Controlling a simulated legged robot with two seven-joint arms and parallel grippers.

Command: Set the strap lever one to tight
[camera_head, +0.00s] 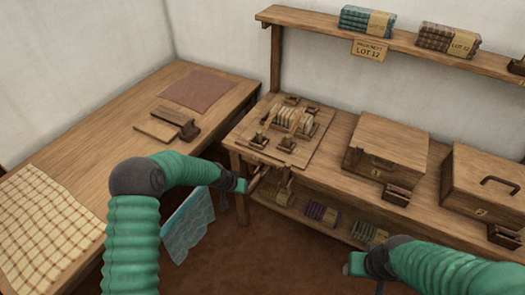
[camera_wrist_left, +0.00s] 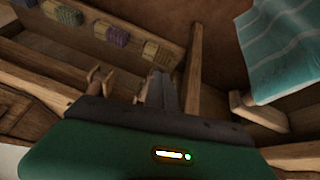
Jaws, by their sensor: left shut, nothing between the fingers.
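My left gripper (camera_head: 251,182) is shut and empty at the front edge of the loom bench, beside small wooden levers (camera_head: 284,187) that hang below the board. In the left wrist view its dark fingers (camera_wrist_left: 165,90) are together, close to a wooden peg-like lever (camera_wrist_left: 97,76) and partly covering another wooden piece (camera_wrist_left: 150,50). I cannot tell which is strap lever one, or whether the fingers touch it. My right gripper (camera_head: 368,268) is low at the front right, away from the bench; its fingers are not clear.
The board (camera_head: 315,140) on the bench bears a bundle and several small clamps. Two wooden boxes (camera_head: 390,140) (camera_head: 490,180) stand to the right. Yarn bundles (camera_head: 320,212) lie on the lower shelf. A teal cloth (camera_head: 188,225) hangs by my left arm. A side table (camera_head: 100,130) is at left.

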